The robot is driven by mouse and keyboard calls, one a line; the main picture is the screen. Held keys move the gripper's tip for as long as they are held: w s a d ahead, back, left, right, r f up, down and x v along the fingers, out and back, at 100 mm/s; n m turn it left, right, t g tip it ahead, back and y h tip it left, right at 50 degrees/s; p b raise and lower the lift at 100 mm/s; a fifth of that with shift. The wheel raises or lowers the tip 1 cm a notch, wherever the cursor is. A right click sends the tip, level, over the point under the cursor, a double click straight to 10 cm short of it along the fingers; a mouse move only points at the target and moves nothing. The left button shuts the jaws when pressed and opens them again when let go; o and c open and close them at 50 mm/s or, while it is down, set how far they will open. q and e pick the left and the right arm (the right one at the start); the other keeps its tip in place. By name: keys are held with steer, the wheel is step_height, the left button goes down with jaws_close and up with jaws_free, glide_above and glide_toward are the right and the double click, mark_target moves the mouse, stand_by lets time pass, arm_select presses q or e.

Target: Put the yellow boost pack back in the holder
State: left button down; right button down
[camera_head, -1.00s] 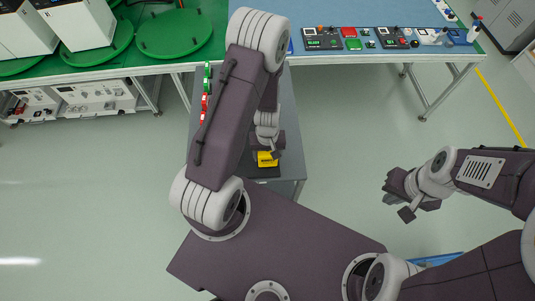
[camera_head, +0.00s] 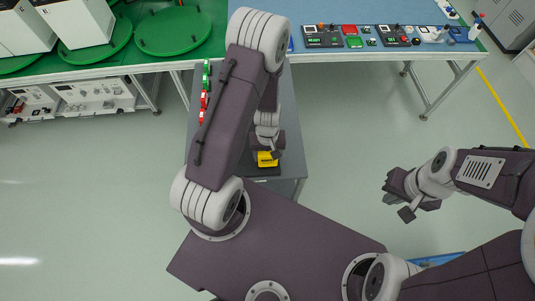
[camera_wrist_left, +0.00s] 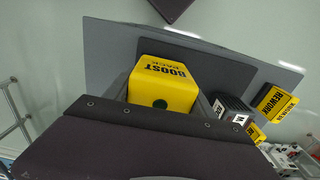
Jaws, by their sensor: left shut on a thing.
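The yellow boost pack (camera_head: 267,160) is at the near end of the grey table, below my left gripper (camera_head: 268,154). In the left wrist view the pack (camera_wrist_left: 163,84) shows its "BOOST PACK" lettering and a dark round spot, and sits between the grey fingers. My left gripper is shut on the pack. A dark flat pad (camera_head: 263,172) lies under or just beyond it; I cannot tell whether the pack touches it. My right gripper (camera_head: 394,207) is empty and open over the floor at the right. I cannot make out the holder for certain.
Small red and green items (camera_head: 204,100) line the table's left edge. Yellow "REWORK" blocks (camera_wrist_left: 275,103) show beside the pack in the wrist view. The long bench (camera_head: 260,40) behind carries green turntables (camera_head: 173,31) and control boxes (camera_head: 323,37).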

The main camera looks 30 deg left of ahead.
arm_select(q)
steer(key=shift+f+b, duration=0.3)
steer(key=shift+f, duration=0.05)
steer(key=shift+c, duration=1.2)
jaws_free()
steer(key=shift+r, duration=0.1)
